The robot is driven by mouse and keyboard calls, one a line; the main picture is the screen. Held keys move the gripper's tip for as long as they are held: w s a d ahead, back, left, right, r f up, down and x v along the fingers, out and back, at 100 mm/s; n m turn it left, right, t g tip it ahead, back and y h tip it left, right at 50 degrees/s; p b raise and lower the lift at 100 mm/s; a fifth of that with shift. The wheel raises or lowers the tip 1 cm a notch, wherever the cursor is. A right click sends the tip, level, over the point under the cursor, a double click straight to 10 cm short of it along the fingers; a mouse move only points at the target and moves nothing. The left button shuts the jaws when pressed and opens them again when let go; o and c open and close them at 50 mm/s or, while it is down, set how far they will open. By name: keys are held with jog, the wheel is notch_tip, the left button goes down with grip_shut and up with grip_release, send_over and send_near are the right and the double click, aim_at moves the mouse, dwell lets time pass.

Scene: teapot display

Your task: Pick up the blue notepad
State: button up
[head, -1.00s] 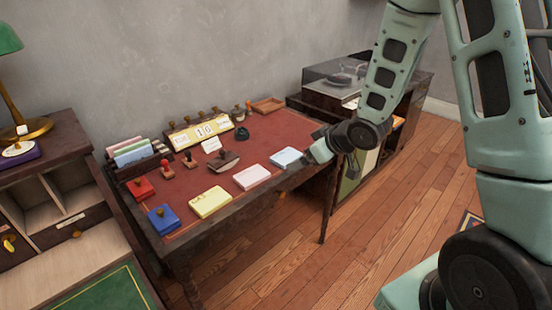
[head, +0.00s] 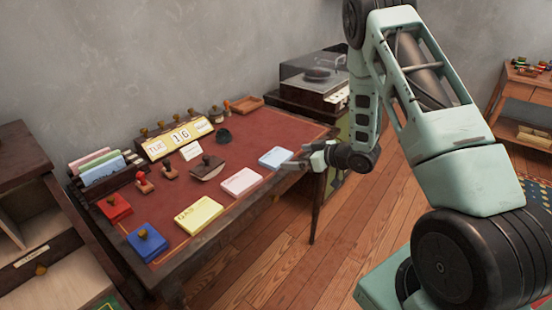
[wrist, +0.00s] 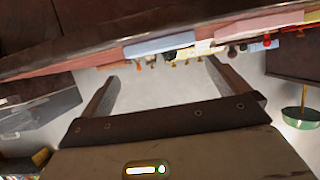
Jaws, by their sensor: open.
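The light blue notepad (head: 275,157) lies flat near the front right edge of the desk's red top (head: 262,128). In the wrist view the notepad (wrist: 160,43) shows edge-on beyond the fingers. My gripper (head: 297,160) is just right of the notepad in the head view, near the desk's edge. It also shows in the wrist view (wrist: 162,70), with its two fingers apart and nothing between them.
A pink notepad (head: 241,182) and a yellow notepad (head: 199,214) lie to the left along the front edge. A blue box with a knob (head: 147,243) sits at the corner. A record player (head: 315,75) stands beyond the desk.

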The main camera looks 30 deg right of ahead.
aim_at(277, 157)
jog(key=x, duration=0.8)
jog(key=shift+a+p, duration=0.1)
jog(key=shift+p, duration=0.25)
jog(key=c, duration=0.6)
